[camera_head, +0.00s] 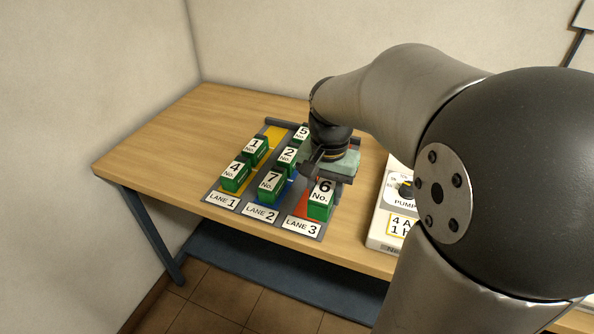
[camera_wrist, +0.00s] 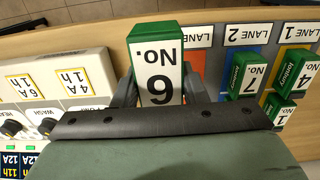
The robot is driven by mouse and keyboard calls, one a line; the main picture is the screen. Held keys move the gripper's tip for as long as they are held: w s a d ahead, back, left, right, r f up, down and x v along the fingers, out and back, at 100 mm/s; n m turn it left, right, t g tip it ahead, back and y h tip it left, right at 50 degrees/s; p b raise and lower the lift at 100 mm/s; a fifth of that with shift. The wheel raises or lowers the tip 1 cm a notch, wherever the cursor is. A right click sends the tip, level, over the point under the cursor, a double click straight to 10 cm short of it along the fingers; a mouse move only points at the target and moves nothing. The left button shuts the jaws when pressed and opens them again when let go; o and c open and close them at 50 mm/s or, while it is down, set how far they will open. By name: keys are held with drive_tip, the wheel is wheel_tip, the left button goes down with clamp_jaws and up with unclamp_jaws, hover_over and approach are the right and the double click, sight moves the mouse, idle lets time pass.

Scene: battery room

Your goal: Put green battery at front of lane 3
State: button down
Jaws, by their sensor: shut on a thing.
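In the head view my gripper (camera_head: 334,180) is above and behind the battery and hides the rear of lane 3. The red floor of lane 3 (camera_head: 302,204) shows beside the battery. I cannot tell whether the battery's base touches the lane.
Lane 1 holds batteries No. 4 (camera_head: 235,177) and No. 1 (camera_head: 255,150). Lane 2 holds No. 7 (camera_head: 271,185), No. 2 (camera_head: 288,158) and No. 5 (camera_head: 302,134). A white panel with dials (camera_head: 381,228) is on the right. The table's left side (camera_head: 160,140) is clear.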

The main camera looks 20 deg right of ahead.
drive_tip(key=w+f, duration=0.2)
drive_tip(key=w, duration=0.1)
drive_tip(key=w+d+f+p, duration=0.1)
drive_tip(key=w+f, duration=0.1)
drive_tip(key=w, duration=0.1)
drive_tip(key=w+f, duration=0.3)
drive_tip(key=shift+d, duration=0.3)
drive_tip(key=shift+w+d+f, duration=0.1)
drive_tip(key=shift+w+f, duration=0.4)
drive_tip(key=shift+f, duration=0.05)
drive_tip(key=shift+w+f+p, duration=0.1)
drive_tip(key=shift+f+p, duration=0.25)
drive_tip(key=shift+f, duration=1.25)
drive_tip(key=shift+f, duration=0.15)
drive_tip(key=c, duration=0.9)
unclamp_jaws()
drive_tip(key=shift+o, duration=0.2)
